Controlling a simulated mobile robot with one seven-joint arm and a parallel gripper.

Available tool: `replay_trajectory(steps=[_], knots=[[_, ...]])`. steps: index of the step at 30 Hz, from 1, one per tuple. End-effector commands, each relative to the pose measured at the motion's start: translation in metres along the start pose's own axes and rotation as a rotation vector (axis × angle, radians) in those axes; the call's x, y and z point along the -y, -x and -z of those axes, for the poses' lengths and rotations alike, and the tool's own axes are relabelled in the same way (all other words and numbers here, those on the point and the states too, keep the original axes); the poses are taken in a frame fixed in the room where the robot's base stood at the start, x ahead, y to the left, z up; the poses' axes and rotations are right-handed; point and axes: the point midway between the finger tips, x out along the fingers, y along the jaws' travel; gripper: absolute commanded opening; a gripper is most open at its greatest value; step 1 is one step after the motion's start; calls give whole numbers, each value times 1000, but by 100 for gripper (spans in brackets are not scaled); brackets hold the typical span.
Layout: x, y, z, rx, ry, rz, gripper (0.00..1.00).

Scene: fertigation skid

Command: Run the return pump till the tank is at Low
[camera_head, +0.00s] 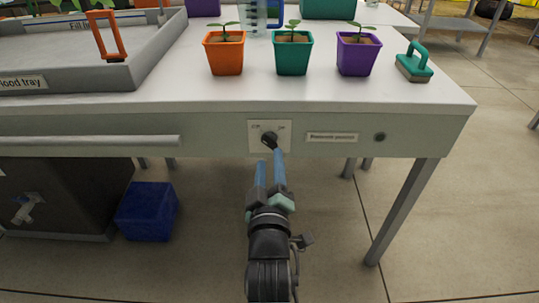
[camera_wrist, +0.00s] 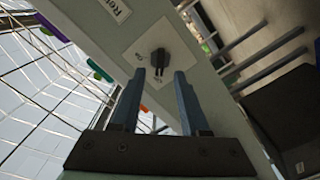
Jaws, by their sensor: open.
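A black rotary switch (camera_head: 269,139) sits on a pale plate on the bench's front panel, with small markings at its upper left and upper right. It shows close up in the wrist view (camera_wrist: 160,60); I cannot tell which marking it points to. A label (camera_head: 332,137) to its right is too blurred to read surely. My gripper (camera_head: 269,158) is open just in front of and below the switch. In the wrist view its fingers (camera_wrist: 159,74) stand apart, one on each side of the knob's line, with nothing visibly held. A dark tank (camera_head: 70,195) with a pale tap stands under the bench; no level reading shows.
A small round dark fitting (camera_head: 380,137) is on the panel's right. A bar handle (camera_head: 90,141) juts out at left. Orange (camera_head: 224,53), teal (camera_head: 292,53) and purple (camera_head: 357,53) pots, a brush (camera_head: 414,64) and a flood tray (camera_head: 120,75) are on top. A blue crate (camera_head: 147,211) is on the floor.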

Motion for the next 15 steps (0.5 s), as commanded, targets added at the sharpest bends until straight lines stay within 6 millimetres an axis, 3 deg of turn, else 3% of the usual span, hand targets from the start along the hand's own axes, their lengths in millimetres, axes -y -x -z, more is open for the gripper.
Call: replay_trajectory(steps=[6,15], knots=[[1,-30,-1,-2,0,-1,45],[0,-44,0,0,-1,0,45]])
